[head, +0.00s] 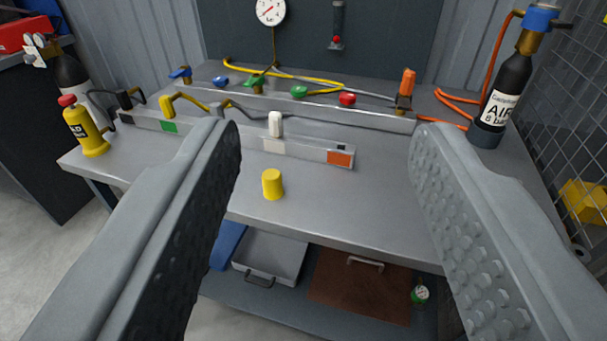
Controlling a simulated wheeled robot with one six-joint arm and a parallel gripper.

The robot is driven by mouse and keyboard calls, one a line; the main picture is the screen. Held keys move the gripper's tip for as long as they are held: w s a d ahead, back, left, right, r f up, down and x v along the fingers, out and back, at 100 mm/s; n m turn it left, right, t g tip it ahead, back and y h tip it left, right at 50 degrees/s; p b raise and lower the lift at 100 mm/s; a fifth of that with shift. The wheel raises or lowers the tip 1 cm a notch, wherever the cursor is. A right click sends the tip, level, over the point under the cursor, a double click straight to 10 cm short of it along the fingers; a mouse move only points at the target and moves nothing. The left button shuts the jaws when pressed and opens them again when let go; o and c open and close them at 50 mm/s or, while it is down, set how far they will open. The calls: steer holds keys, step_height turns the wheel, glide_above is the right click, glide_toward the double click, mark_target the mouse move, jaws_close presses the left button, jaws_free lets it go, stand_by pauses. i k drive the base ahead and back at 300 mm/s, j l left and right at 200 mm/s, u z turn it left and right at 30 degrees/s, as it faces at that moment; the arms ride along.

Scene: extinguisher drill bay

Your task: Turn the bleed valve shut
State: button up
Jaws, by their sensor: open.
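My gripper (326,136) is open and empty, its two ribbed grey jaws spread wide over the workbench. On the back rail stand a blue-handled valve (180,74), blue (221,81), green (299,91) and red (347,99) knobs, and an upright orange handle (407,83). No readable label shows which is the bleed valve. The jaws touch none of them.
A yellow cylinder (273,184) stands on the bench (375,205) near its front edge. A yellow bottle (86,130) stands left, a black air bottle (508,88) right. A gauge (271,11) hangs behind. A grey tray (271,258) lies on the lower shelf. Bench right of the strip is clear.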

mark_target(347, 99)
steer(key=i+z, duration=0.15)
steer(key=i, duration=0.75)
